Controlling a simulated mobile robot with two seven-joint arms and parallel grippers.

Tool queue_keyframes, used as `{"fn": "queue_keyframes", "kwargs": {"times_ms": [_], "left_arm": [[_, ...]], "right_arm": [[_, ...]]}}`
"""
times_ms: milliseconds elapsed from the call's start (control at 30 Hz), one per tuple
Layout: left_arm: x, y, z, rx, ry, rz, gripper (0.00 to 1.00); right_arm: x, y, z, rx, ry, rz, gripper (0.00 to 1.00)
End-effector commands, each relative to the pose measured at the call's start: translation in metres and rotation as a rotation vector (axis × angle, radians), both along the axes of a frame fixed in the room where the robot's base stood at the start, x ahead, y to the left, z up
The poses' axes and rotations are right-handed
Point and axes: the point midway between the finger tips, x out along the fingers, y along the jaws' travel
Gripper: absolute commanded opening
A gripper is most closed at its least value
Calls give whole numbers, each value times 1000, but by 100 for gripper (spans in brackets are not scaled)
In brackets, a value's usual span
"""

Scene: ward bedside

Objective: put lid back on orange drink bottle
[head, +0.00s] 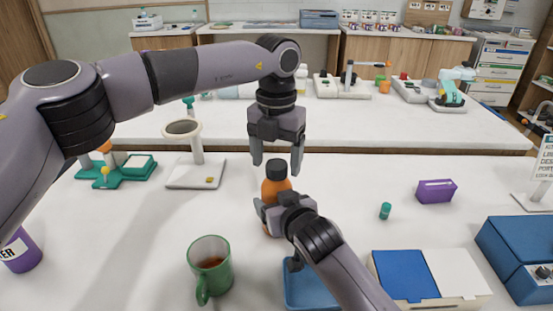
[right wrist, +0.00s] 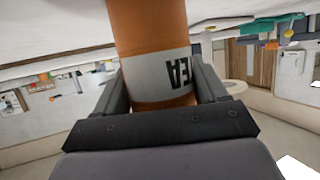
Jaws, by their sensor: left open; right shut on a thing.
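The orange drink bottle (head: 275,188) stands upright on the white table near the middle of the head view. Its dark lid (head: 276,168) sits on top of the neck; I cannot tell how tight it is. My right gripper (head: 270,207) is shut on the bottle's body, which partly hides it. In the right wrist view the orange bottle (right wrist: 150,30) with a white label is between the fingers (right wrist: 160,85). My left gripper (head: 277,165) points down, open, just above the lid, with its fingertips at either side of the lid's top.
A green mug (head: 224,275) with brown liquid stands in front left of the bottle. A blue tray (head: 300,290) lies in front, partly under my right arm. A teal cylinder (head: 385,210) and a purple box (head: 437,191) are to the right. A white stand (head: 197,172) is at the left.

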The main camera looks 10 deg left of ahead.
Motion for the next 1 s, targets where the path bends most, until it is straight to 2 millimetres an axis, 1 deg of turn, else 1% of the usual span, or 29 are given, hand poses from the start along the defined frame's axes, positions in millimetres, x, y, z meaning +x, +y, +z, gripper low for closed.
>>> {"fn": "queue_keyframes", "kwargs": {"times_ms": [167,400,500,600,700,1000], "left_arm": [[1,-1,32,-2,-4,1,74],[0,-1,84,-2,-4,1,74],[0,-1,99,-1,-3,0,74],[0,-1,108,0,-2,0,74],[0,-1,113,0,-1,-1,74],[-1,0,114,0,0,-1,74]], "right_arm": [[0,0,-1,-1,1,-1,0],[0,0,-1,-1,1,-1,0],[0,0,-1,-1,1,-1,0],[0,0,-1,-1,1,-1,0],[0,0,-1,-1,1,-1,0],[0,0,-1,-1,1,-1,0]]}}
